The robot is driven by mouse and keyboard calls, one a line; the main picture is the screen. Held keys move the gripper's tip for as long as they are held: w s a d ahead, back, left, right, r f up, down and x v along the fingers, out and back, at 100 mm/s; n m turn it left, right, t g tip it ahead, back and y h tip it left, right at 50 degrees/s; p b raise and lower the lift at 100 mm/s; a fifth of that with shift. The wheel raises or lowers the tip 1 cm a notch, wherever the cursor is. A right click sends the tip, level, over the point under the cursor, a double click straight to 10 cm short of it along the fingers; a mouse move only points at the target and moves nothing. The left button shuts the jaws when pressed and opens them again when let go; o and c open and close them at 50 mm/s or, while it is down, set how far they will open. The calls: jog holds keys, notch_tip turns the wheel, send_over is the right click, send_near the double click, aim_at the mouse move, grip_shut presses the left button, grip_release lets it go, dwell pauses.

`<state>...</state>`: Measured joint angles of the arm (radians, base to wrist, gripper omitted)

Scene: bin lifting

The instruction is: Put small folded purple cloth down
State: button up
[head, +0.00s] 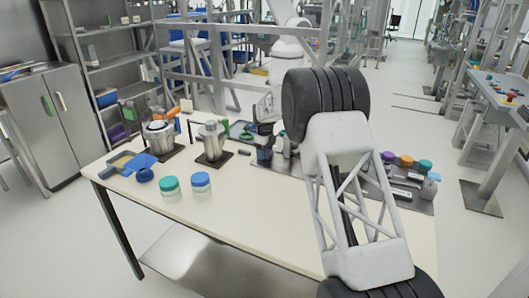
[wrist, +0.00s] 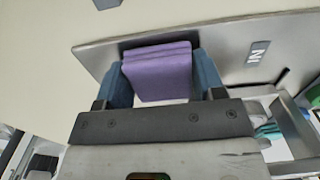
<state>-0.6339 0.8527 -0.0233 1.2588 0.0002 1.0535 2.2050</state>
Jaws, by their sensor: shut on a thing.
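In the wrist view, the small folded purple cloth (wrist: 158,78) sits between the two blue fingers of my gripper (wrist: 157,70). The fingers press on its left and right sides, and its folded layers show along the top edge. A grey metal plate (wrist: 225,48) lies behind the cloth in this view. I cannot tell whether the cloth touches the plate or hangs above it. In the head view my own arm fills the right middle, and I cannot make out the cloth or the gripper there.
The pale table (head: 260,215) holds teal-lidded (head: 170,188) and blue-lidded (head: 201,186) jars at front left. Two metal vessels (head: 160,138) (head: 211,141) stand behind on dark pads. A grey tray (head: 425,205) with several small containers lies at right. The front middle of the table is clear.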

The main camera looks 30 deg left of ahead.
jog(key=shift+f, duration=0.4)
jog(key=o, duration=0.9)
jog(key=shift+f, duration=0.1)
jog(key=shift+c, duration=0.2)
jog(key=shift+s, duration=0.1)
jog(key=shift+f, duration=0.1)
notch_tip(320, 180, up, 13)
jog(key=shift+r, duration=0.1)
dwell(0.7)
